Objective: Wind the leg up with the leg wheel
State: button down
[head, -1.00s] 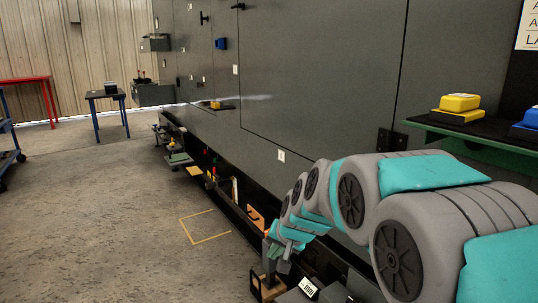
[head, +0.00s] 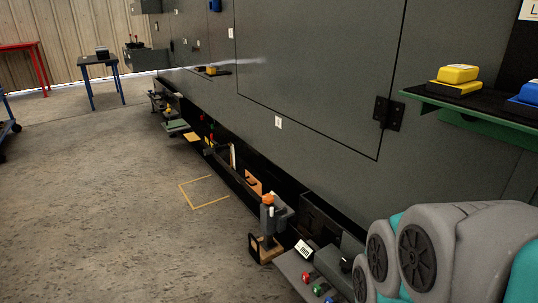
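A small upright grey post with an orange top (head: 268,200) stands low beside the foot of the large grey enclosure (head: 310,75). It looks like the leg with its wheel, but it is too small to be sure. A wooden block (head: 268,251) and a dark frame are at its base. My arm shows only at the lower right corner. My gripper is outside the picture, so its state is hidden.
A low grey shelf with red, green and blue knobs (head: 306,277) is just right of the post. A green shelf (head: 470,122) with yellow and blue boxes juts out at the right. Open floor with a yellow corner outline (head: 208,191) lies to the left.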

aim_at(268, 198)
jog(key=i+j+z, duration=0.3)
jog(key=i+j, duration=0.2)
jog(key=i, duration=0.2)
jog(key=i+j+z, duration=0.35)
jog(key=i+j, duration=0.3)
